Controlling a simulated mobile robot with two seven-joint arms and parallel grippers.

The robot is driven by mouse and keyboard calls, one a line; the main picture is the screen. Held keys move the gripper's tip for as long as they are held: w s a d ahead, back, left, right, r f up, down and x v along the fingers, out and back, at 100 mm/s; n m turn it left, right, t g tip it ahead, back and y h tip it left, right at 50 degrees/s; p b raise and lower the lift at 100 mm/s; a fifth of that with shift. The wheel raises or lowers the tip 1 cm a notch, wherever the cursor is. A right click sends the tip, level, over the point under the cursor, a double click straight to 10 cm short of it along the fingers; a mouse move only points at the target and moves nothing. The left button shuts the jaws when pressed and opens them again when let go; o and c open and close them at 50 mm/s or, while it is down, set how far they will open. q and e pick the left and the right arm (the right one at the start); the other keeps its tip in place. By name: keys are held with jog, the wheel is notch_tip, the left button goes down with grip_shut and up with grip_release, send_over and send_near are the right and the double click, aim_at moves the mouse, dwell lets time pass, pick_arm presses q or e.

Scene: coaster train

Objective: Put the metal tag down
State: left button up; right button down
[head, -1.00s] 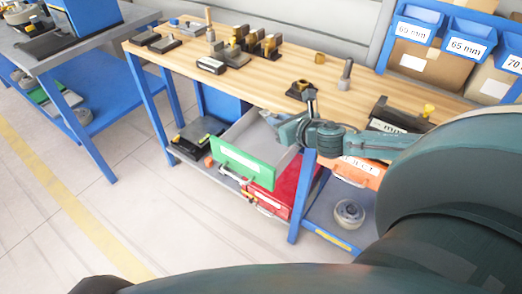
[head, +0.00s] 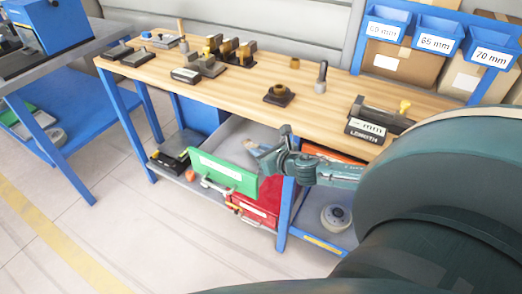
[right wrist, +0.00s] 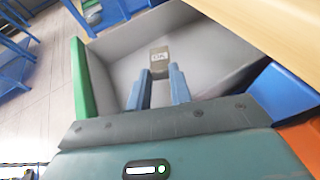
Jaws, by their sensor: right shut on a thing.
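My right gripper (head: 258,150) reaches over the open drawer with a green front (head: 222,172), below the wooden bench top. In the right wrist view the metal tag (right wrist: 159,57), a small grey-brown piece marked OK, is at the tips of the two blue fingers (right wrist: 160,76). The gripper is shut on the tag, with the drawer's grey interior (right wrist: 215,50) behind it. I cannot tell how far the tag is from the drawer floor. My left gripper is not in view.
The wooden bench (head: 225,95) carries several dark fixtures and a length gauge (head: 375,122). Blue bins (head: 435,35) stand at the back right. The bench edge is close to my right arm.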

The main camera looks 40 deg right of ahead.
jog(key=shift+f, duration=0.1)
jog(key=shift+f, duration=0.3)
jog(key=shift+f+b, duration=0.2)
jog(key=shift+b, duration=0.2)
jog(key=c, duration=1.6)
grip_release()
jog(key=shift+c, duration=0.2)
jog(key=o, duration=0.4)
jog(key=shift+f, duration=0.1)
